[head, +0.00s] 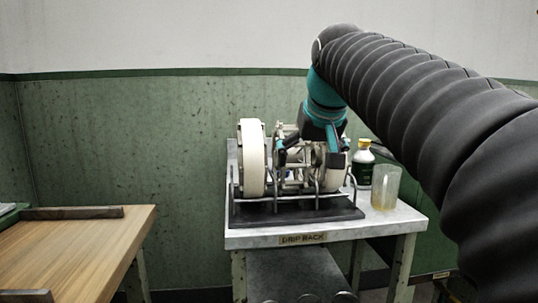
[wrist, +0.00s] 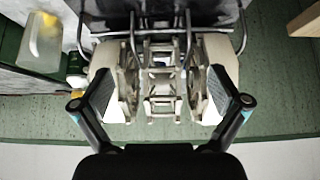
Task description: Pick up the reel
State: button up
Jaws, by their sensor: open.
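The reel is a pale, cream-coloured piece with two thick end wheels and an open metal frame between them; its left wheel (head: 251,158) shows in the head view. It sits on a dark drip rack (head: 300,214) with metal wire uprights. My gripper (head: 308,150) reaches down over the reel from above, partly hiding its middle and right wheel. In the wrist view the reel's barred middle (wrist: 162,82) lies between my two open fingers (wrist: 162,102).
The rack stands on a white table (head: 290,235) labelled DRIP RACK. A dark bottle (head: 363,165) and a clear beaker with yellowish liquid (head: 385,188) stand close on the right. A wooden table (head: 80,245) is at the left, with a floor gap between.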

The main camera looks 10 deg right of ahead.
notch_tip(320, 180, up, 13)
jog(key=t+p, duration=0.1)
jog(key=p, duration=0.1)
send_over(288, 127)
jog(key=s+d, duration=0.1)
jog(key=s, duration=0.2)
jog(key=b+x, duration=0.1)
jog(key=x, duration=1.3)
jog(key=shift+w+d+r+b, duration=0.15)
jog(key=shift+w+d+b, duration=0.05)
jog(key=shift+b, duration=0.2)
jog(key=c, duration=1.4)
